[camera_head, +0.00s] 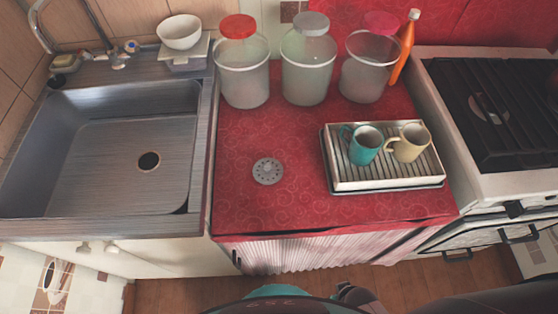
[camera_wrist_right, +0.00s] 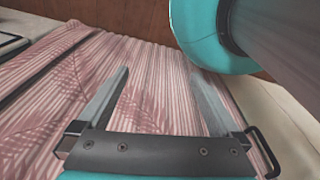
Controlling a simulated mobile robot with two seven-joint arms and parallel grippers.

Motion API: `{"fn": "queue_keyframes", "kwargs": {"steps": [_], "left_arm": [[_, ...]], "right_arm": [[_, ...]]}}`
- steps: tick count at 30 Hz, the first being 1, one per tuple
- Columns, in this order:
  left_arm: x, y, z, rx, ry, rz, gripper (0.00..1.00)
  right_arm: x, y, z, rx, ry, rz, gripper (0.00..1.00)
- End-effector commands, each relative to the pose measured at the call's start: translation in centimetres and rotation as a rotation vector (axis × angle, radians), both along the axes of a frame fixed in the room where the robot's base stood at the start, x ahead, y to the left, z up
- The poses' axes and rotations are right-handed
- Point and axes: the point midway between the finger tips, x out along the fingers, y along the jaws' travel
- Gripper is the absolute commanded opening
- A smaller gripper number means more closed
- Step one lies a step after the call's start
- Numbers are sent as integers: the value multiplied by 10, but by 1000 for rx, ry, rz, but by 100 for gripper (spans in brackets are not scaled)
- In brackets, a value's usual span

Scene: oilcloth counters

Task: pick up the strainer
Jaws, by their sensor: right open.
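The strainer (camera_head: 267,171) is a small round grey disc with holes. It lies flat on the red oilcloth counter (camera_head: 270,210), left of the drying tray, in the head view. My right gripper (camera_wrist_right: 160,92) is open and empty in the right wrist view, with its two fingers apart in front of a pink striped curtain (camera_wrist_right: 150,75). It is away from the strainer, which does not show in the wrist view. My left gripper is not in view.
A metal sink (camera_head: 120,150) is at left. Three lidded containers (camera_head: 245,80) and an orange bottle (camera_head: 402,50) stand behind the strainer. A teal mug (camera_head: 363,150) and a cream mug (camera_head: 409,142) stand on the drying tray (camera_head: 390,182). A stove (camera_head: 510,188) is at right. Counter around the strainer is clear.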

Motion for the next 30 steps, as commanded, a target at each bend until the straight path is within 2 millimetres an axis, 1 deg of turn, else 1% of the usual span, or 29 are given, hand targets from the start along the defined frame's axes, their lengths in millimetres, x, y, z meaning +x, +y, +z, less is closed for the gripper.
{"fn": "queue_keyframes", "kwargs": {"steps": [1,5,6,8,11,12,14,18,21,25,29,30], "left_arm": [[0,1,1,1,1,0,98],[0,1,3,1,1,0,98],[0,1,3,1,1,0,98],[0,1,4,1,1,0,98],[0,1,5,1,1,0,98],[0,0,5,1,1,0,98],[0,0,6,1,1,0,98],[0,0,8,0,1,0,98],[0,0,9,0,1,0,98],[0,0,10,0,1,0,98],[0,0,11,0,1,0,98],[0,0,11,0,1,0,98]], "right_arm": [[12,3,11,3,-13,-2,100],[40,7,41,5,-34,-7,100],[48,8,52,6,-41,-9,100],[59,9,70,7,-50,-11,100],[76,12,101,9,-68,-15,100],[82,12,114,10,-75,-16,100],[89,13,134,11,-85,-18,100],[102,15,182,14,-107,-22,100],[107,16,213,18,-121,-24,100],[112,21,246,32,-136,-26,100],[121,32,281,64,-156,-21,100],[126,41,296,90,-164,-16,100]]}}
